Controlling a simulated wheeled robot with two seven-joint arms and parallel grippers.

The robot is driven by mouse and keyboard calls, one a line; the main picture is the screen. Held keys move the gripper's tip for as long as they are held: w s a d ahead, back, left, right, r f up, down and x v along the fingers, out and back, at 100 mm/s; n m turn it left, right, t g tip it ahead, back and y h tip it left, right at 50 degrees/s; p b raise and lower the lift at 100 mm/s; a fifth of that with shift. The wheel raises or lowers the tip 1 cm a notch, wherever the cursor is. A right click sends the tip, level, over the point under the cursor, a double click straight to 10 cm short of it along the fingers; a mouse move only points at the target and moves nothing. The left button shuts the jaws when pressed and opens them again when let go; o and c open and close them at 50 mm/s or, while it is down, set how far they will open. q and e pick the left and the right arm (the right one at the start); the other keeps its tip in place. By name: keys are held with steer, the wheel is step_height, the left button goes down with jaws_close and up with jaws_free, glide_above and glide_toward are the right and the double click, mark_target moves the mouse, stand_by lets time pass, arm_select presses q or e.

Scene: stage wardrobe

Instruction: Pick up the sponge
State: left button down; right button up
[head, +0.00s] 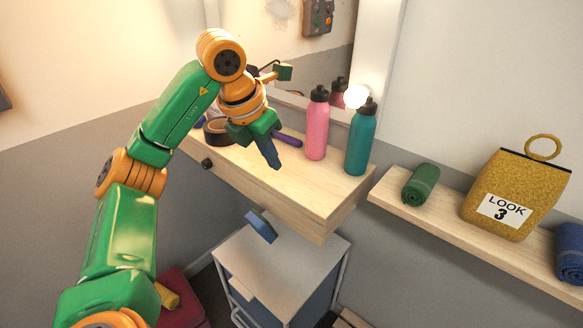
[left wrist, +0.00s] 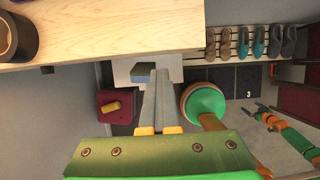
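A small blue block with a darker greenish side, which looks like the sponge (head: 262,226), is tilted or on edge at the back of the white cart top (head: 290,268), below the dresser's front edge. It also shows in the left wrist view (left wrist: 171,73), just beyond my fingertips. My left gripper (head: 276,165) is shut and empty, in front of the dresser and apart from the sponge, above it. In the left wrist view its two grey fingers (left wrist: 161,76) lie together. My right gripper (left wrist: 259,108) shows small at the right of that view; its fingers are unclear.
The wooden dresser (head: 300,192) overhangs the cart. A pink bottle (head: 317,128), a teal bottle (head: 361,143) and a purple item (head: 290,138) stand or lie on it. A shelf at right holds a green roll (head: 420,184) and a yellow bag (head: 515,190). A red stool (left wrist: 108,120) stands at left.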

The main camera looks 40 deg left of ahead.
arm_select(q)
steer(key=s, duration=0.1)
steer(key=s+r, duration=0.1)
steer(key=s+r+p, duration=0.1)
steer(key=s, duration=0.1)
steer(key=shift+a, duration=0.2)
steer(key=shift+c, duration=1.6)
jaws_free()
steer(key=shift+r, duration=0.1)
